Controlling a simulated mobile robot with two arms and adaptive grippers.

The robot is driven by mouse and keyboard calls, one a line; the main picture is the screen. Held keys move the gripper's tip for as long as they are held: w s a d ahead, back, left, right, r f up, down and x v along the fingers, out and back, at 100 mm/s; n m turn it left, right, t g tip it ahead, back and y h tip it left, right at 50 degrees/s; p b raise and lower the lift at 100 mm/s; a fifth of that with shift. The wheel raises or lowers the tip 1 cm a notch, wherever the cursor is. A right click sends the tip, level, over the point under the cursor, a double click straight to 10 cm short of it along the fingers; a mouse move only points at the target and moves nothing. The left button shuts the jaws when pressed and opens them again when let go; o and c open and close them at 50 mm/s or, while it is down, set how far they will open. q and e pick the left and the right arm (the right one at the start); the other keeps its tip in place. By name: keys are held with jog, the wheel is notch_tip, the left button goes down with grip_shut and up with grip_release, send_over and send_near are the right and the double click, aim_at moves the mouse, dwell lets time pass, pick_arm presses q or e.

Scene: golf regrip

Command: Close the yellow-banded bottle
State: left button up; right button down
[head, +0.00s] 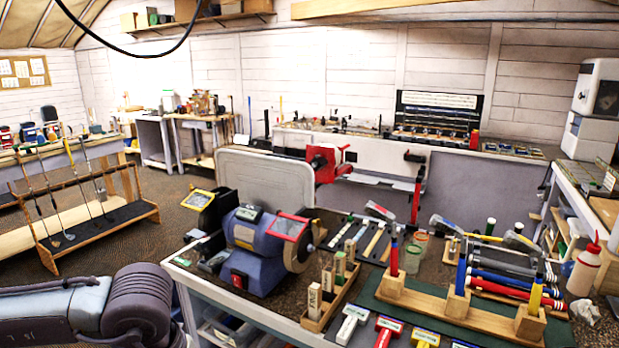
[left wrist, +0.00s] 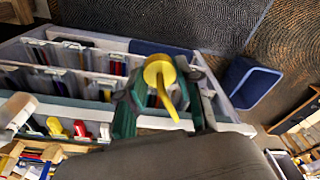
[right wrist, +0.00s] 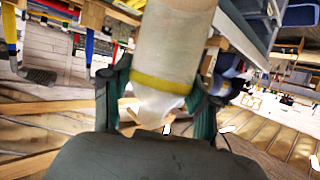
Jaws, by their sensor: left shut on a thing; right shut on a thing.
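The yellow-banded bottle (right wrist: 178,40) is in the right wrist view, a pale white body with a yellow band (right wrist: 172,86) near its tapered end. My right gripper (right wrist: 158,105) is shut on it, one finger on each side near the band. That picture is upside down, so the tapered end points roughly up; its very tip is partly hidden by the gripper. In the left wrist view, my left gripper (left wrist: 163,100) is shut on a yellow cap with a thin curved spout (left wrist: 160,72). Neither gripper, nor the cap or bottle, shows in the head view.
The workbench holds a blue grinder (head: 262,250), a wooden club rack (head: 455,300) and several clubs. A red-tipped squeeze bottle (head: 585,268) stands at the bench's right. Below the left gripper are a drawer unit (left wrist: 75,75) and a blue bin (left wrist: 250,82).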

pick_arm(q)
jog(key=shift+w, duration=0.1)
dwell(0.4)
pick_arm(e)
jog(key=s+a+f+n+g+y, duration=0.1)
jog(key=a+n+y, duration=0.3)
jog(key=a, duration=0.3)
jog(key=s+a+f+n+g+y, duration=0.1)
jog(key=a+n+g+y, duration=0.1)
jog(key=a+n+y, duration=0.2)
jog(key=a, duration=0.3)
jog(key=shift+y, duration=0.4)
pick_arm(q)
jog(key=w+d+r+m, duration=0.1)
jog(key=d+r, duration=0.3)
jog(key=d, duration=0.8)
jog(key=w+d+r+m, duration=0.1)
jog(key=d+r, duration=0.4)
jog(key=d, duration=0.7)
jog(key=shift+m, duration=0.6)
pick_arm(e)
jog(key=shift+w, duration=0.1)
pick_arm(q)
jog(key=shift+a, duration=0.15)
